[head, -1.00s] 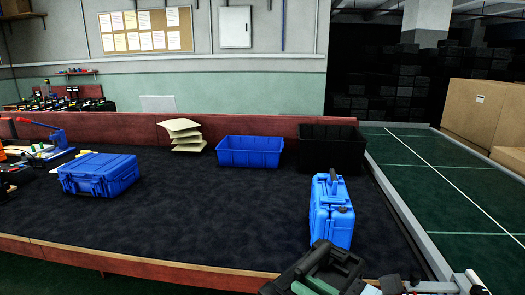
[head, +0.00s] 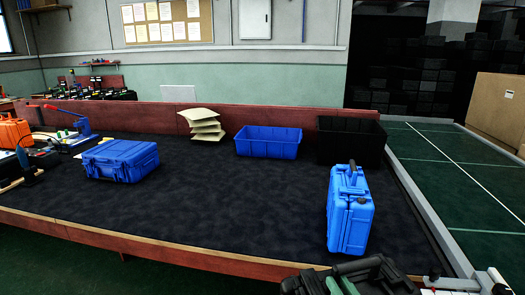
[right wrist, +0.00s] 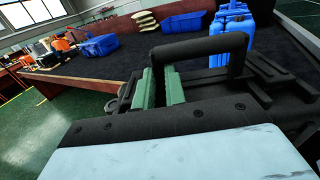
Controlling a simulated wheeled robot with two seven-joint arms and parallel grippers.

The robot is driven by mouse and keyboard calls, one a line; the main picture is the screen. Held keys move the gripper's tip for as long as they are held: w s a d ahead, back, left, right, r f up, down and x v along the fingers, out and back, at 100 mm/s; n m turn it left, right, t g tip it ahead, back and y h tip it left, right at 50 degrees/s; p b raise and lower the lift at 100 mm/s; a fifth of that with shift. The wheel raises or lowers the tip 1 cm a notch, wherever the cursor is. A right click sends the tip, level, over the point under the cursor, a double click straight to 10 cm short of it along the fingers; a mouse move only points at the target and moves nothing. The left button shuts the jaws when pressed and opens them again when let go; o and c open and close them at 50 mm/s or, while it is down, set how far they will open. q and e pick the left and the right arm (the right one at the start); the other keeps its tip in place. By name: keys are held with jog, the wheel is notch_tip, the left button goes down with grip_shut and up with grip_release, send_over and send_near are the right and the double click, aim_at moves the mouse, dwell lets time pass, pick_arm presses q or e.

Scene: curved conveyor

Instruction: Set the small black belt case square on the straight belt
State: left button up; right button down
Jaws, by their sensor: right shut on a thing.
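The small black case (head: 388,276) shows at the bottom edge of the head view, right of centre and mostly cut off. Its black arched handle (right wrist: 205,44) shows in the right wrist view. My right gripper (right wrist: 160,88), with green finger pads, is shut on the case at the handle's left end; the exact contact is partly hidden. The case is in front of the belt's near wooden edge. A wide dark belt surface (head: 225,205) with reddish-brown side boards fills the middle; I cannot tell for sure that it is the straight belt. My left gripper is not in view.
An upright blue case (head: 349,215) stands on the dark surface's right part. A blue case (head: 120,161) lies at left. The surface's middle front is clear.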

aim_at(369, 293)
jog(key=shift+d+f+m+t+h+b, duration=0.2)
jog(key=shift+d+m+h, duration=0.25)
jog(key=shift+d+h, duration=0.4)
jog(key=shift+d+f+m+t+h+b, duration=0.1)
jog(key=shift+d+f+m+h, duration=0.15)
jog(key=shift+d+m+h, duration=0.55)
jog(key=shift+d+f+m+t+h+b, duration=0.2)
jog(key=shift+d+h, duration=0.35)
jog(key=shift+d, duration=0.6)
